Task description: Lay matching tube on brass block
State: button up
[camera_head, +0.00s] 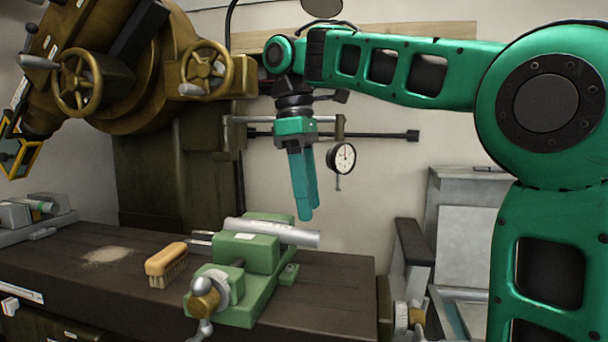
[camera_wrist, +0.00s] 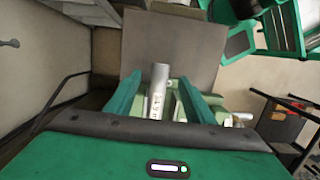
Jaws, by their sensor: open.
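A silver tube (camera_head: 295,235) lies across the top of the green vise (camera_head: 262,290). In the wrist view the silver tube (camera_wrist: 158,92) shows between my fingers, with dark markings on its side too small to read surely. My gripper (camera_head: 305,213) is open and empty, pointing down above the tube's right part and apart from it. Its two teal fingers also show in the wrist view (camera_wrist: 160,80). A brass-coloured piece (camera_head: 205,299) sits at the vise's front by the handle; I cannot tell a separate brass block.
A wooden-backed brush (camera_head: 166,264) lies left of the vise on the dark bench (camera_head: 70,262). A grey fixture (camera_head: 38,210) stands at the far left. A large machine with handwheels (camera_head: 88,80) rises behind. A dial gauge (camera_head: 341,158) hangs right of my gripper.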

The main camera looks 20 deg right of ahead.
jog(key=shift+r, duration=2.85)
